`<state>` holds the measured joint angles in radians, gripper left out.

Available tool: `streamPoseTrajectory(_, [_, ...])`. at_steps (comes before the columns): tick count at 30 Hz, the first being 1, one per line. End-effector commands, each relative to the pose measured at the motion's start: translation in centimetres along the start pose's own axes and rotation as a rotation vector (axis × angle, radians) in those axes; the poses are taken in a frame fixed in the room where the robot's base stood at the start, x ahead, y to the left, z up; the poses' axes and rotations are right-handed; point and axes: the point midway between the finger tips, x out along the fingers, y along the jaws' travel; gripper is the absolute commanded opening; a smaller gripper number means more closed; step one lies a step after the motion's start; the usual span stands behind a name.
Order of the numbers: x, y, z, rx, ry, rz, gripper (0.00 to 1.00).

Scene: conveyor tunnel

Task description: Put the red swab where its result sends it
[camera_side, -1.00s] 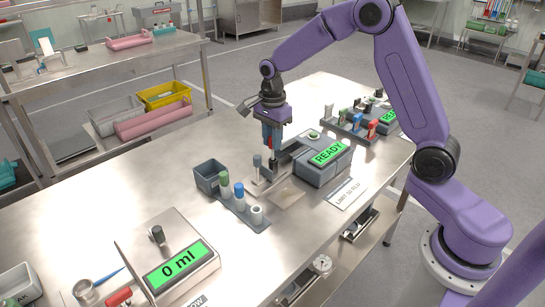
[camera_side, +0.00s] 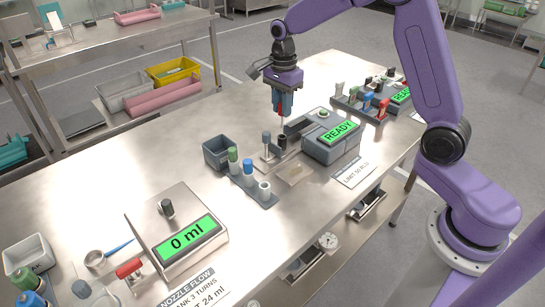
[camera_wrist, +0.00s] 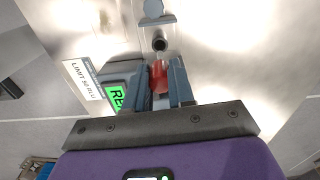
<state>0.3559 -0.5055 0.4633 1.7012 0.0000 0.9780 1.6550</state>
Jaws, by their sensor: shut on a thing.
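My gripper (camera_side: 282,104) is shut on the red swab and holds it above the bench, behind and left of the reader. In the wrist view the red swab (camera_wrist: 159,76) shows between the fingers (camera_wrist: 160,88); its lower end is hard to make out. A dark round opening (camera_wrist: 160,44) shows just beyond it in that view. The grey reader (camera_side: 328,147) has a green screen reading READY. A card by it (camera_side: 355,172) reads LIMIT 50 RLU. No result for the swab can be read.
A small rack (camera_side: 262,197) with green, blue and white tubes and a grey bin (camera_side: 216,150) stand left of the reader. A scale (camera_side: 160,222) reading 0 ml is at front left. Another rack (camera_side: 360,113) holds several swabs at back right.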

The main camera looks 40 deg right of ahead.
Motion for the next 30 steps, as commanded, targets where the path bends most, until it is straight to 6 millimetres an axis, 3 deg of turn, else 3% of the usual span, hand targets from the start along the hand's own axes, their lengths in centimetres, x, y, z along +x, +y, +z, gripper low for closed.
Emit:
streamPoseTrajectory(14, [-8.6,0.1,0.4,-0.009,0.0,-0.003,0.0])
streamPoseTrajectory(23, [-8.4,2.3,6.3,-0.177,0.0,-0.001,0.0])
streamPoseTrajectory(30, [-8.4,5.7,12.1,-0.361,0.0,-0.001,0.0])
